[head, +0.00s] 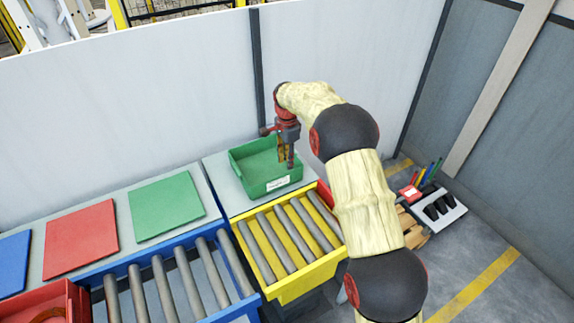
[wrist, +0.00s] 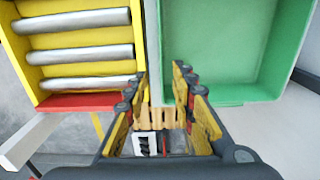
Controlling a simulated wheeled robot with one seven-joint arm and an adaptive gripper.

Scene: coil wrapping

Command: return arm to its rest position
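My arm reaches from the lower right of the head view, and my gripper (head: 286,162) points down at the green bin (head: 246,161). In the wrist view my gripper (wrist: 159,72) has its two yellow-and-black fingers apart with nothing held between them. There the green bin (wrist: 222,98) is right of the fingers and the yellow roller tray (wrist: 36,75) is left of them. The visible part of the bin's floor is bare. In the head view the gripper hides part of the bin, and whether the fingertips are inside its rim is hard to tell.
The yellow roller tray (head: 298,284) and a blue roller conveyor (head: 132,268) stand in front. Red (head: 80,238) and green (head: 168,206) mats lie left. A red bin (head: 75,297) is at lower left. White wall panels (head: 150,90) stand behind; a tool stand (head: 440,212) is right.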

